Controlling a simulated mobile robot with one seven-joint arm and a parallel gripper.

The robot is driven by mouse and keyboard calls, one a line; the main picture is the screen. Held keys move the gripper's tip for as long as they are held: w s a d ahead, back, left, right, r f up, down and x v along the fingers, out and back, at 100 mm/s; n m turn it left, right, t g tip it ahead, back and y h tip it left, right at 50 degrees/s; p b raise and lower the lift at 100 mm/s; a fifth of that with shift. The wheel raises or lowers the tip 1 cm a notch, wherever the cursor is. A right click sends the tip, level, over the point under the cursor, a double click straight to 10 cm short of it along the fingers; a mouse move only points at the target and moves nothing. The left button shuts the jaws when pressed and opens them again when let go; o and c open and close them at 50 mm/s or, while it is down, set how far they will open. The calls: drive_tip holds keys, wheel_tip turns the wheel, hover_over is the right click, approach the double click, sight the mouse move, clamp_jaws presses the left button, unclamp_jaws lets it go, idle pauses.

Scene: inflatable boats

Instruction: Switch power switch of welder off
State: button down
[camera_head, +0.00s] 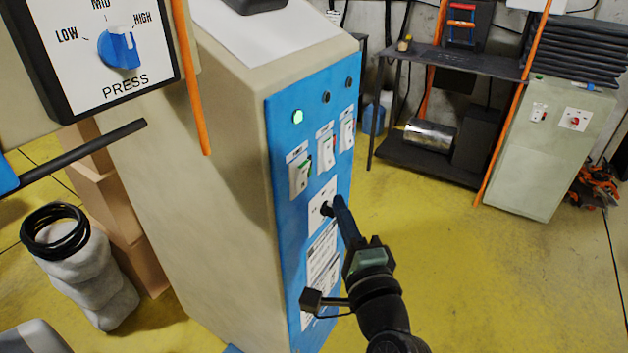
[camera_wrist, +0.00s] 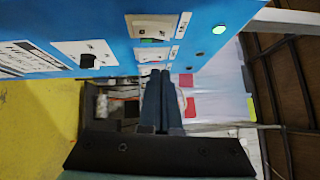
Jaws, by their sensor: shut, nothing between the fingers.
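A beige cabinet (camera_head: 215,130) with a blue front panel (camera_head: 285,240) fills the middle of the head view. I cannot read a label naming it as the welder. The panel has a lit green lamp (camera_head: 298,117) and three white switches: one nearest (camera_head: 299,176), one in the middle (camera_head: 327,152), one farthest (camera_head: 347,134). Below them is a black rotary knob (camera_head: 326,210) on a white plate, also in the wrist view (camera_wrist: 87,61). My gripper (camera_head: 339,199) is shut and empty, its tips close to the panel beside the knob. Contact cannot be told.
A beige machine with a blue PRESS knob (camera_head: 119,48) stands close at upper left. A sack with black coils (camera_head: 80,265) is at lower left. A dark shelf (camera_head: 450,65) and a grey-green cabinet (camera_head: 548,150) stand behind. Yellow floor (camera_head: 440,240) is clear right of the panel.

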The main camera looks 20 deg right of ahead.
sight(307, 170)
drive_tip(key=shift+w+a+r+p, duration=0.15)
drive_tip(key=shift+w+a+p, duration=0.15)
drive_tip(key=shift+w, duration=0.95)
drive_tip(key=shift+w+a+r+p, duration=0.15)
drive_tip(key=shift+w+a, duration=0.2)
drive_tip(key=shift+w, duration=0.9)
drive_tip(key=shift+w+a+r+p, duration=0.1)
drive_tip(key=shift+w+a+p, duration=0.2)
drive_tip(key=shift+w, duration=0.95)
drive_tip(key=shift+r, duration=0.15)
drive_tip(key=p, duration=0.2)
drive_tip(key=shift+w+a+r+p, duration=0.2)
drive_tip(key=shift+r+p, duration=0.15)
drive_tip(key=shift+f+n+g+b, duration=0.3)
drive_tip(key=shift+f, duration=0.05)
